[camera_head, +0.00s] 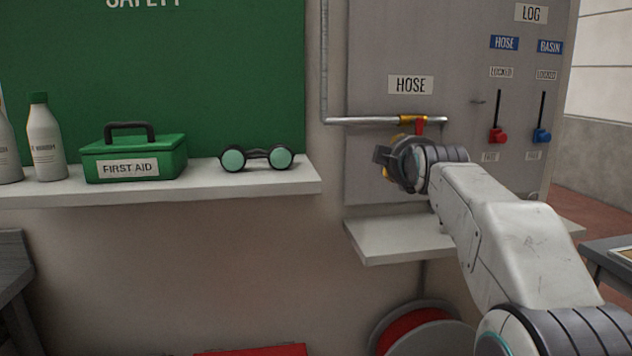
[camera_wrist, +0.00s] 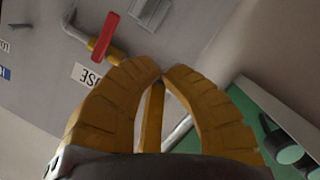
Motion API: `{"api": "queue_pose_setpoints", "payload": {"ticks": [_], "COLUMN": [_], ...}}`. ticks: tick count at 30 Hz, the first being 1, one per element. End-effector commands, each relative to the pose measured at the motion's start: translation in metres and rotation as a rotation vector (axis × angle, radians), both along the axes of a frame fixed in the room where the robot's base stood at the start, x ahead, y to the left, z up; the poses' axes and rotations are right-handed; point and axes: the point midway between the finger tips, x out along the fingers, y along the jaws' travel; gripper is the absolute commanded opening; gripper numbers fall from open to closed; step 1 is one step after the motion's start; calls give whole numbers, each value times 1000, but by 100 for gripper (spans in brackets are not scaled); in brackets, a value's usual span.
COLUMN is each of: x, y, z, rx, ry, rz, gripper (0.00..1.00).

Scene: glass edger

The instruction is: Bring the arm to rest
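My gripper (camera_head: 384,165) is in front of the grey panel, just below the pipe with the hose valve (camera_head: 413,119). No held object is visible. The valve's red handle (camera_wrist: 110,36) stands crosswise to the pipe, apart from the fingertips. My arm reaches in from the lower right, bent and raised.
A white shelf (camera_head: 262,184) at left holds bottles, a green first aid box (camera_head: 134,153) and goggles (camera_head: 257,158). A small ledge (camera_head: 385,243) lies below my gripper, with a hose reel (camera_head: 430,335) beneath. Red (camera_head: 498,135) and blue (camera_head: 541,135) levers are on the panel at right.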

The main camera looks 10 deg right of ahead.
Motion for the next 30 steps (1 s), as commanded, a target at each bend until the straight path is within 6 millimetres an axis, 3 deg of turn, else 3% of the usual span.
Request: {"api": "queue_pose_setpoints", "payload": {"ticks": [5, 8, 14, 18, 24, 30], "x": [-21, -48, -134, -205, -298, -360], "y": [13, 27, 60, 79, 95, 102], "z": [1, -6, -35, -60, -91, -111], "rx": [75, 164, 384, 515, 645, 709], "ry": [72, 164, 408, 582, 783, 906], "rz": [3, -4, -60, -134, -260, -360], "gripper": [0, 0, 0, 0, 0, 0]}}
